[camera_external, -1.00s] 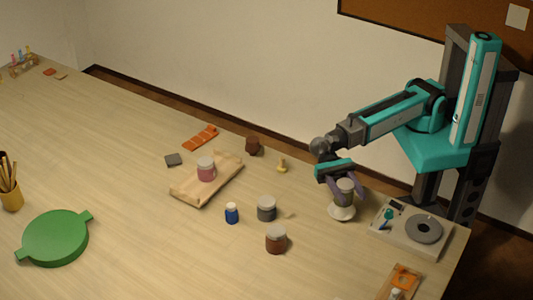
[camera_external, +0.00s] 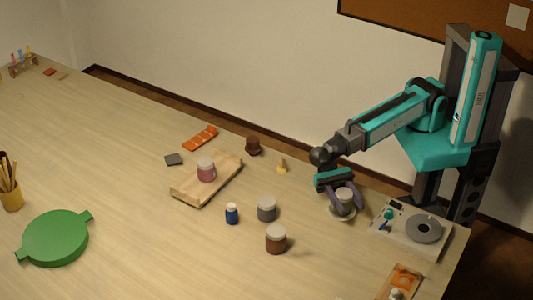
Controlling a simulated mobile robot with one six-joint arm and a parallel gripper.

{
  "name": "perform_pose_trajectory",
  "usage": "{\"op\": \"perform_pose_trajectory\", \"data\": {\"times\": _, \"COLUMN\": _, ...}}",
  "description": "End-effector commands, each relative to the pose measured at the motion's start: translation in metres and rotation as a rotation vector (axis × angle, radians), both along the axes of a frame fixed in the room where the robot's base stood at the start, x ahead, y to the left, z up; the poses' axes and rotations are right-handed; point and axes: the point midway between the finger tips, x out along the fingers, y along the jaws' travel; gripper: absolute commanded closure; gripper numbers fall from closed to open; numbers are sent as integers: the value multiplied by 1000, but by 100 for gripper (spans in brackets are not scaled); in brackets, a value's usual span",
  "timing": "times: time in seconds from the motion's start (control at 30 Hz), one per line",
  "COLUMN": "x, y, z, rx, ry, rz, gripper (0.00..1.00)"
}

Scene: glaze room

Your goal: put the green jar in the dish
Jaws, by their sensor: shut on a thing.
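The green jar (camera_external: 344,207), dull green with a pale lid, is upright between the purple fingers of my gripper (camera_external: 345,202). My gripper is shut on it, pointing down. A small round white dish (camera_external: 333,214) is right below the jar, and its rim shows around the fingers. The jar's base is low at the dish; I cannot tell whether it touches the dish's floor. The fingers hide part of the jar and dish.
A grey device with a round plate (camera_external: 423,229) stands to the right. A grey jar (camera_external: 267,209), a brown jar (camera_external: 276,239) and a blue bottle (camera_external: 231,213) stand left. A pink jar (camera_external: 206,170) is on a wooden board (camera_external: 189,193). A green two-handled pan (camera_external: 55,237) lies far left.

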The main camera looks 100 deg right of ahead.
Motion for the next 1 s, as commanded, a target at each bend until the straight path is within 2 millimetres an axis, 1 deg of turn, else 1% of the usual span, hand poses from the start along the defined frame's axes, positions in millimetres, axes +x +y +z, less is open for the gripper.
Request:
{"op": "perform_pose_trajectory", "data": {"times": 0.17, "x": 0, "y": 0, "z": 0, "rx": 1, "ry": 0, "rz": 0, "gripper": 87}}
{"op": "perform_pose_trajectory", "data": {"times": 0.6, "x": 0, "y": 0, "z": -8, "rx": 1, "ry": 2, "rz": 0, "gripper": 87}}
{"op": "perform_pose_trajectory", "data": {"times": 0.63, "x": 0, "y": 0, "z": -9, "rx": 0, "ry": 1, "rz": 0, "gripper": 56}}
{"op": "perform_pose_trajectory", "data": {"times": 0.73, "x": 0, "y": 0, "z": -9, "rx": 0, "ry": 1, "rz": 0, "gripper": 39}}
{"op": "perform_pose_trajectory", "data": {"times": 1.0, "x": 0, "y": 0, "z": -8, "rx": 0, "ry": 1, "rz": 0, "gripper": 38}}
